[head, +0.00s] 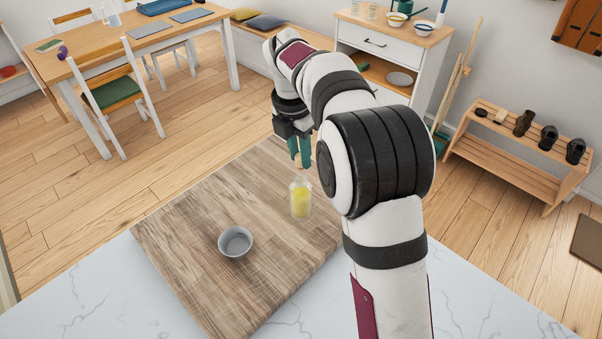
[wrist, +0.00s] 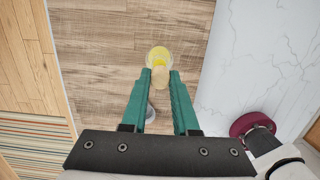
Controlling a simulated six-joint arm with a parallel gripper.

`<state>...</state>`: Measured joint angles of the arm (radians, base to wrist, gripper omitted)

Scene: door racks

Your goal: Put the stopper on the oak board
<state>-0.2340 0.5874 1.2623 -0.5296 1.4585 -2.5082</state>
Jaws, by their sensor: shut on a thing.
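My gripper (head: 301,152) is above the far right part of the oak board (head: 190,225), with its teal fingers pointing down. In the wrist view the gripper (wrist: 160,80) is shut on a small tan stopper (wrist: 161,77) between its fingertips. The stopper does not show clearly in the head view. A clear glass bottle with yellow liquid (head: 301,200) stands upright on the board, below and nearer than the gripper. It also shows just beyond the fingertips in the wrist view (wrist: 158,54).
A small grey bowl (head: 236,242) stands on the board, left of and nearer than the bottle. The board lies on a white marble counter (head: 80,285). The left part of the board is clear. A dining table, chairs, a cabinet and a bench stand farther away.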

